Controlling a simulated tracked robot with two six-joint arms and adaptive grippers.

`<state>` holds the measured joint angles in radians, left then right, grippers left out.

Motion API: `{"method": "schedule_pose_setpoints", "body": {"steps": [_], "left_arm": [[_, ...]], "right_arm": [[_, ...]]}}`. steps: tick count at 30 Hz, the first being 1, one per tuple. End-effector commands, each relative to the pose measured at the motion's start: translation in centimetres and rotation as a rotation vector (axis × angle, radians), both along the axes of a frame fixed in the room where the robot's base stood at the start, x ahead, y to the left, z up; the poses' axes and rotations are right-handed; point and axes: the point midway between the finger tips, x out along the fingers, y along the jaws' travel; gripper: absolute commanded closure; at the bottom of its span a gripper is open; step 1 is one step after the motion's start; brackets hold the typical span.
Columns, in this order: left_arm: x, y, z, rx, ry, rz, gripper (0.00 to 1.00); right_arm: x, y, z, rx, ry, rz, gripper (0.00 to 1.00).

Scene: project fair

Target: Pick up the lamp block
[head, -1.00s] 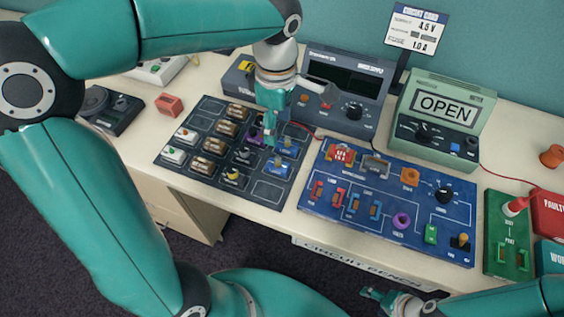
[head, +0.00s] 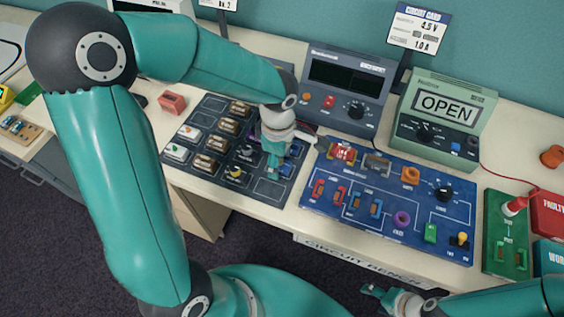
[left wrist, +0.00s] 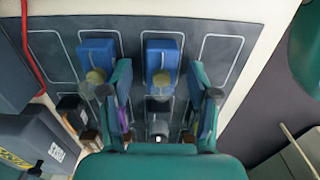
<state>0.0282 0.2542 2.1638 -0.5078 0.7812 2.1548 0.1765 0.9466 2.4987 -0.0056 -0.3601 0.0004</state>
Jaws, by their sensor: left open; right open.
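In the left wrist view, a blue block with a pale yellowish bulb-like knob (left wrist: 162,58) sits in an outlined cell of the dark parts tray (left wrist: 222,48). A second similar blue block (left wrist: 97,58) sits to its left. The left gripper (left wrist: 162,97) is open above the tray, one finger on each side of the first block's column; I see no contact. In the head view, the left gripper (head: 272,172) points down over the tray's right side and mostly hides the blue blocks. The right gripper (head: 371,291) is open and empty in front of the bench.
A blue circuit board (head: 330,212) lies right of the tray. A grey power supply (head: 345,80) and a green unit reading OPEN (head: 440,115) stand behind. A red block (head: 172,103) lies left of the tray. Other parts fill several tray cells.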

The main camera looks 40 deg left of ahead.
Motion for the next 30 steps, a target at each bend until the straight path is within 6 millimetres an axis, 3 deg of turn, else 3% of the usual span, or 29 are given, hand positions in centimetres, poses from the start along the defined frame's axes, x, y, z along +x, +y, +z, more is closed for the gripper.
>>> {"method": "schedule_pose_setpoints", "body": {"steps": [7,15,18,30], "left_arm": [[0.02,0.01,-0.10,0.000,-0.001,0.000,0.43],[0.03,0.02,-0.07,0.000,-0.001,0.000,0.88],[0.04,0.01,-0.07,0.000,-0.001,0.000,1.00],[0.11,0.01,0.54,0.002,-0.003,0.000,1.00]], "right_arm": [[-0.01,0.01,-0.01,0.000,0.000,0.000,0.36],[-0.01,0.01,-0.01,0.000,0.000,0.000,0.36],[-0.01,0.01,-0.01,0.000,0.000,0.000,0.36],[0.00,0.00,-0.02,0.000,0.000,0.000,0.36]]}}
